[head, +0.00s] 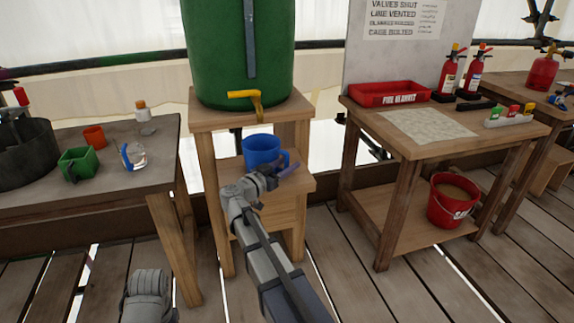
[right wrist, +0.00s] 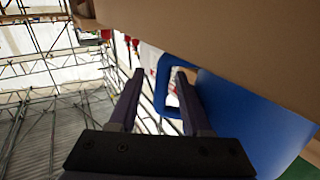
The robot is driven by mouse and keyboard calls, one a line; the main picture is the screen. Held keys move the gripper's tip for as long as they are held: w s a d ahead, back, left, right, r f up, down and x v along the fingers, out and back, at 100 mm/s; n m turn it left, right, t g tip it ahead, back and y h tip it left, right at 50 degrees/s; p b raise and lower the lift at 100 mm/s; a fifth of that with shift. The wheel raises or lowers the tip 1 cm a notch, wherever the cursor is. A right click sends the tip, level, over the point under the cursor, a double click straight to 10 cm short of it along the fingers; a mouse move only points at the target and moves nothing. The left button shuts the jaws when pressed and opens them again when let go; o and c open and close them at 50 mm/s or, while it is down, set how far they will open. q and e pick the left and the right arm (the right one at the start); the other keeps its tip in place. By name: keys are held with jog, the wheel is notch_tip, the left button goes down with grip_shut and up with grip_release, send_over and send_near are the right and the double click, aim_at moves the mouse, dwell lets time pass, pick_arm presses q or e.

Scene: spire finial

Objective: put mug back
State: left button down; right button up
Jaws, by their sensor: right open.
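A blue mug (head: 262,150) stands upright on the lower shelf (head: 230,168) of the wooden stand, below the yellow tap (head: 256,98) of a green tank (head: 238,50). My right gripper (head: 288,166) is at the mug's right side, by its handle. In the right wrist view the mug (right wrist: 245,115) fills the right side. Its handle (right wrist: 160,92) reaches between the open fingers of my right gripper (right wrist: 158,76); the right finger overlaps the handle loop. I cannot tell whether they touch. My left gripper is not in view.

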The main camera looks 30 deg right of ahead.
jog(key=shift+r, duration=0.2)
jog(key=v, duration=1.2)
